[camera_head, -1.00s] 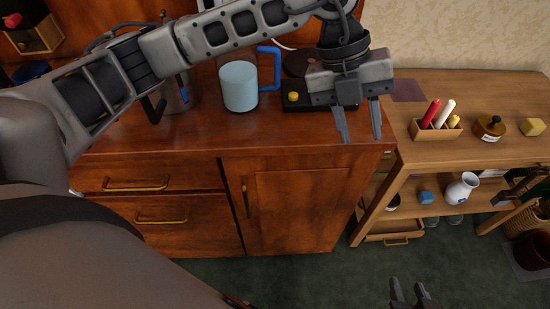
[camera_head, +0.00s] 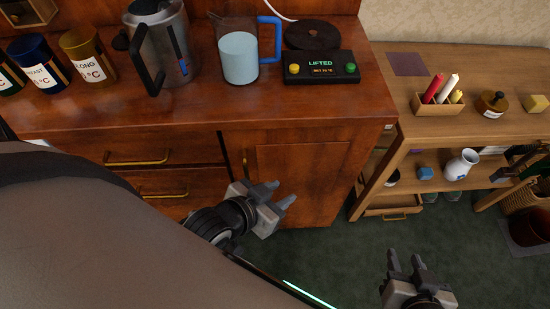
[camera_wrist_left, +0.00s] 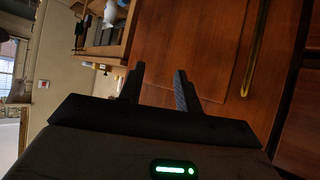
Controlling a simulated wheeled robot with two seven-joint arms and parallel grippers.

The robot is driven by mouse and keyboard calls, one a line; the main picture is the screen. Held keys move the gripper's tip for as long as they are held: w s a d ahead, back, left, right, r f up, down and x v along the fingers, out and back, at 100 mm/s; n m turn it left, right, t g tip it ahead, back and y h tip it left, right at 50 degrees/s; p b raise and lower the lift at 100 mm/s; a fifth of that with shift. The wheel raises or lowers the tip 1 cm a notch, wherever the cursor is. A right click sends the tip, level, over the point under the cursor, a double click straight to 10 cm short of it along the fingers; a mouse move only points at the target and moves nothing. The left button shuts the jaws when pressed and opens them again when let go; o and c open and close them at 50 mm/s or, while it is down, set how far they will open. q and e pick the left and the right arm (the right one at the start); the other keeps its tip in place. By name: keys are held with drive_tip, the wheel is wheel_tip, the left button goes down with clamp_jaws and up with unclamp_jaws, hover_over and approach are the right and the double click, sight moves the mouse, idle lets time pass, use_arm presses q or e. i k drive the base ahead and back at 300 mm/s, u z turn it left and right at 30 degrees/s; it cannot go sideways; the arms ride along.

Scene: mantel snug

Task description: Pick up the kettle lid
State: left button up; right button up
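The steel kettle (camera_head: 168,50) with a black handle stands on the wooden counter at the upper left of the head view. The frame's top edge cuts its top, where a dark part shows; I cannot tell if this is the lid. A small dark round piece (camera_head: 120,40) shows left of the kettle, too small to identify. My left gripper (camera_head: 284,194) is open and empty, low in front of the cabinet, well apart from the kettle. Its spread fingers also show in the left wrist view (camera_wrist_left: 158,72). My right gripper (camera_head: 404,256) is open and empty over the floor.
A jug (camera_head: 239,57) with a blue handle and a black control box (camera_head: 320,68) reading "LIFTED" stand right of the kettle, before a dark round base (camera_head: 313,35). Labelled canisters (camera_head: 84,55) stand left. The counter's front strip is clear. A side table (camera_head: 480,70) stands right.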

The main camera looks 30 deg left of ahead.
sight(121, 42)
drive_tip(key=u, duration=1.15)
drive_tip(key=k, duration=0.4)
drive_tip(key=u, duration=0.4)
drive_tip(key=i, duration=0.5)
